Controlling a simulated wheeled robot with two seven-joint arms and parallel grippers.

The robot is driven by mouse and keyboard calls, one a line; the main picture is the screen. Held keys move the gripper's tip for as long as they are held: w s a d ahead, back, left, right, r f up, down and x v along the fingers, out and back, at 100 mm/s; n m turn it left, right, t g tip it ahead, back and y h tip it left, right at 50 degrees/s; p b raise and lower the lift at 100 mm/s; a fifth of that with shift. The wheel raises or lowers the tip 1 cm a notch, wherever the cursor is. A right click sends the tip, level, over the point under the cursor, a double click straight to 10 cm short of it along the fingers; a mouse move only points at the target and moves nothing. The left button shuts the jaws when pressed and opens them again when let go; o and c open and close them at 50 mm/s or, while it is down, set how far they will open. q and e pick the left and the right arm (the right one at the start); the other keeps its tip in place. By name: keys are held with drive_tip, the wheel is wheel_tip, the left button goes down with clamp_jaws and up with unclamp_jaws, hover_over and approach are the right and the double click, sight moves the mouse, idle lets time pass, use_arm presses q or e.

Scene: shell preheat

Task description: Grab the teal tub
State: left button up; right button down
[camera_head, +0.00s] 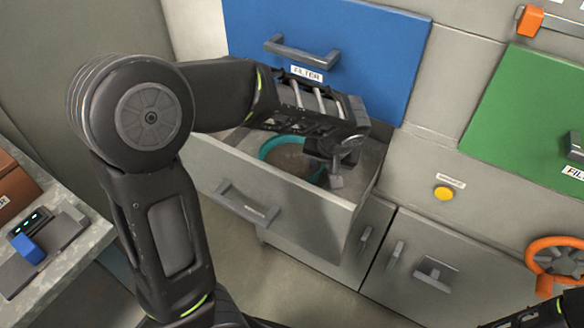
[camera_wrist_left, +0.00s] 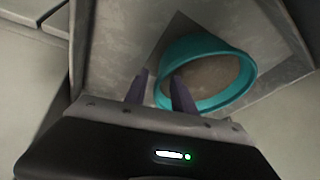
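The teal tub (camera_head: 266,150) is a round tub inside the open grey drawer (camera_head: 290,206), and its inside looks brownish. My left gripper (camera_head: 337,172) reaches down into the drawer at the tub's right side and hides part of the rim. In the left wrist view, the tub (camera_wrist_left: 215,103) lies right of centre. The two fingers of my left gripper (camera_wrist_left: 159,78) are apart, with the tub's near rim edge showing between and behind them. I cannot tell whether they touch it. My right gripper is out of view.
A blue panel (camera_head: 370,50) with a handle is above the drawer. A green panel (camera_head: 530,120), a yellow button (camera_head: 443,193) and an orange valve wheel (camera_head: 552,246) are to the right. A side table (camera_head: 75,262) holding small devices stands at left.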

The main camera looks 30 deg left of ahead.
use_arm(q)
drive_tip(key=x, duration=0.4)
idle(0.5)
clamp_jaws()
idle(1.2)
